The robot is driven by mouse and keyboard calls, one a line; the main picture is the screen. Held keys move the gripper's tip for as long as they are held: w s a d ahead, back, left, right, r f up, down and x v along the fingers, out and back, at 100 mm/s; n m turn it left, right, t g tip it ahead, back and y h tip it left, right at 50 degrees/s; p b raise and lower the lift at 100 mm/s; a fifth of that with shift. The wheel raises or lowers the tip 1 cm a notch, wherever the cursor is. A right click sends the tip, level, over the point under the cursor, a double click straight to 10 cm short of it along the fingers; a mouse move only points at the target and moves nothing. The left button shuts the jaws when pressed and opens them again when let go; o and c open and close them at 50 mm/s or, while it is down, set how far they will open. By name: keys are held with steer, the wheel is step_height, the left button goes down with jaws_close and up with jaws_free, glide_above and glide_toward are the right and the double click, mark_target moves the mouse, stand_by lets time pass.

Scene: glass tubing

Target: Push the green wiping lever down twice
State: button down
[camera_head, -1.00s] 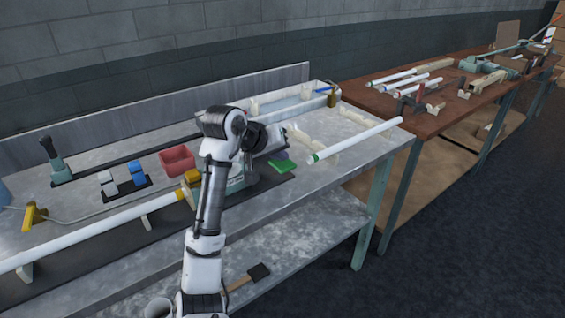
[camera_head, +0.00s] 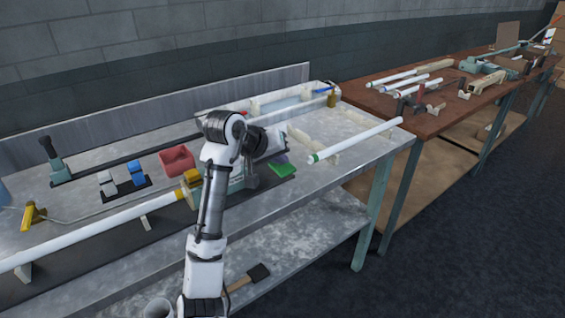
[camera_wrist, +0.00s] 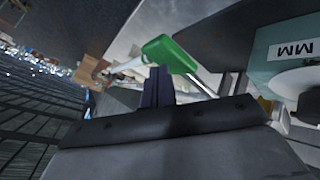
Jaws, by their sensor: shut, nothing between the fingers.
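The green lever (camera_head: 282,170) is at the right end of the teal machine (camera_head: 237,181) on the near metal table in the head view. In the wrist view its green handle (camera_wrist: 168,53) sits on a thin metal rod, just beyond my fingertips. My gripper (camera_wrist: 157,72) is shut and empty, its dark fingers right beside the green handle. The fingers also show small in the head view (camera_head: 283,158), just above the green lever. I cannot tell whether they touch it. The machine shows as a teal body with lettering (camera_wrist: 292,50) at the right of the wrist view.
A long white tube (camera_head: 100,229) lies on supports at the left. A red bin (camera_head: 177,160) and blue and grey blocks stand behind it. Another white tube (camera_head: 355,140) lies right of the lever. A brown table (camera_head: 435,112) with more tubes stands further right.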

mark_target(279, 168)
steer(key=shift+f+b, duration=0.6)
steer(key=shift+f, duration=1)
stand_by(1.0)
steer(key=shift+r, duration=0.15)
stand_by(0.4)
steer(key=shift+r+p, duration=2.6)
step_height(279, 168, up, 5)
steer(key=p, duration=0.4)
steer(key=shift+p, duration=0.4)
steer(key=shift+w, duration=0.2)
stand_by(0.7)
